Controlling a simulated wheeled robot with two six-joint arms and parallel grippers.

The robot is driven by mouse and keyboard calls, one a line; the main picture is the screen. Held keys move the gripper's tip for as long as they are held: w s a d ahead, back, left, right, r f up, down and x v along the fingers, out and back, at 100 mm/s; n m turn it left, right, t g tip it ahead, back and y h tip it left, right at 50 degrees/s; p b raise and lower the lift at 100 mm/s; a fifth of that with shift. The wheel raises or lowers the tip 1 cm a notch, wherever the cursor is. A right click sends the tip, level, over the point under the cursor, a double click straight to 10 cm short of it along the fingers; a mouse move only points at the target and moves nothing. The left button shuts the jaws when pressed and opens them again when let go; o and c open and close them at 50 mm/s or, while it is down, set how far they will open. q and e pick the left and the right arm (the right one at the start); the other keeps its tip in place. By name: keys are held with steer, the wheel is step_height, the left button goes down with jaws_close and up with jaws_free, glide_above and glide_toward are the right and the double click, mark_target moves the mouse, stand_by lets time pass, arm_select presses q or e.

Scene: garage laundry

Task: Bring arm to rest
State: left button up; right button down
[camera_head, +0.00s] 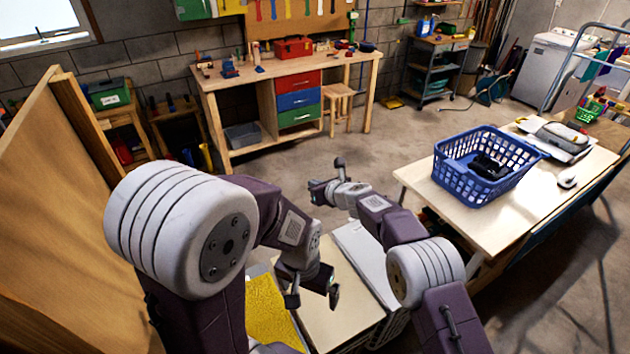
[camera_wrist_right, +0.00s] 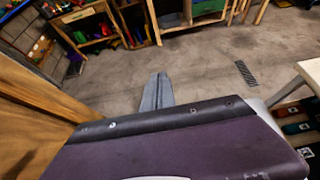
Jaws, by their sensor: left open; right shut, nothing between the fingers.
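My left gripper (camera_head: 313,299) is the lower one in the head view. It is open and empty, its fingers apart and pointing down above a light-topped surface (camera_head: 330,318). My right gripper (camera_head: 318,191) reaches forward over the floor at the middle of the head view. It is shut with nothing held. In the right wrist view its closed grey fingers (camera_wrist_right: 158,92) show against bare floor, above a purple link of my own arm.
A pale table (camera_head: 430,183) at right bears a blue basket (camera_head: 465,180) with a dark item inside. A workbench (camera_head: 235,85) stands at the back. A tall wooden panel (camera_head: 50,190) stands close at left. A yellow surface (camera_head: 270,315) lies below. The middle floor is clear.

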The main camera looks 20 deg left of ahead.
steer(key=w+d+r+m+t+h+b, duration=0.1)
steer(key=w+d+r+t, duration=0.1)
steer(key=w+d+r, duration=0.4)
steer(key=w+d+r+m+t+b, duration=0.1)
steer(key=w+d+r, duration=0.1)
steer(key=d+r, duration=0.45)
steer(key=s+d+f+n+h, duration=0.1)
steer(key=s+d+n+h, duration=0.15)
steer(key=d, duration=1.15)
steer(key=s+d+f+n+g+h+b, duration=0.1)
steer(key=s+d+f+n+h, duration=0.15)
steer(key=s+d, duration=0.4)
steer(key=s+d+f+n+g+h+b, duration=0.1)
steer(key=s+d+f+n, duration=0.35)
steer(key=d, duration=0.25)
steer(key=s+d+f+n+g+h, duration=0.1)
steer(key=s+f+n, duration=0.3)
steer(key=s, duration=0.4)
steer(key=s+d+f+n+g, duration=0.3)
steer(key=s+d+f+n, duration=0.1)
steer(key=s+n, duration=0.3)
steer(key=s+d+f+n+g+h, duration=0.1)
steer(key=s+d+f+n+g, duration=0.1)
steer(key=s+n, duration=0.4)
steer(key=s+f+g, duration=0.1)
steer(key=s+f, duration=0.1)
steer(key=s, duration=0.1)
steer(key=shift+s+d+f+h, duration=0.25)
steer(key=shift+d+h, duration=0.05)
steer(key=shift+d, duration=0.1)
